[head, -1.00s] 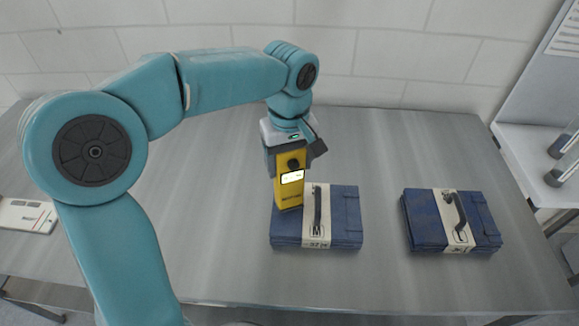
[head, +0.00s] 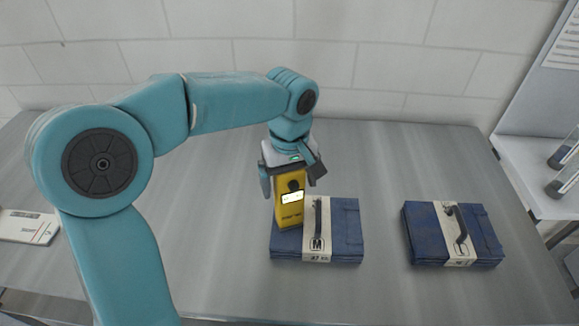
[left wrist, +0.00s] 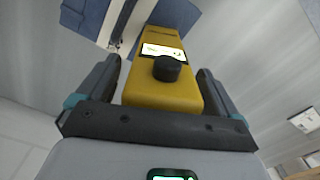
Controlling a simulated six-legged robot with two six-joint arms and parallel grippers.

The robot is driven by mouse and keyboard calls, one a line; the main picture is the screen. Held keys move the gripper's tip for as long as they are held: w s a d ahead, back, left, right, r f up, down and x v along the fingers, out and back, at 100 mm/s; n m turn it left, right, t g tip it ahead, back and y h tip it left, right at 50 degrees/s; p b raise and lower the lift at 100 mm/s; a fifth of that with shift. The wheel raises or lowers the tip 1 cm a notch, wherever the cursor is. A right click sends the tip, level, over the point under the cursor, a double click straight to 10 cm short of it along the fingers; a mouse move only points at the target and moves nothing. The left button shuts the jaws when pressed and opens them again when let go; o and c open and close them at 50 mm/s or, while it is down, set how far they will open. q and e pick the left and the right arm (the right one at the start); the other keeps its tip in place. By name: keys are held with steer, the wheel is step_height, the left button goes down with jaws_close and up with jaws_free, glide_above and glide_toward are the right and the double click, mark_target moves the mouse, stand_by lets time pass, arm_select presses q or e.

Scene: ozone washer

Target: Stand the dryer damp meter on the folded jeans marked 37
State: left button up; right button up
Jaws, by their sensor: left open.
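The dryer damp meter (head: 291,213) is a yellow upright box with a lit display and a black knob. Its foot appears to rest on the left part of a folded dark blue jeans bundle (head: 345,225), whose pale band carries an M and a small number too blurred to read surely. A second folded jeans bundle (head: 425,228) lies to the right, its number also unclear. My left gripper (head: 291,177) is open around the meter's upper part. In the left wrist view the meter (left wrist: 165,88) stands between the fingers, with gaps on both sides.
A grey metal table (head: 180,240) carries everything, with free room between and around the bundles. A white box-like item (head: 28,227) lies at the left edge. A white side shelf (head: 520,150) with clear cylinders is at the right.

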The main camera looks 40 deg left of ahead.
arm_select(q)
step_height(320, 180, up, 11)
steer(key=shift+r+p, duration=0.15)
steer(key=shift+p, duration=0.15)
steer(key=shift+r, duration=0.3)
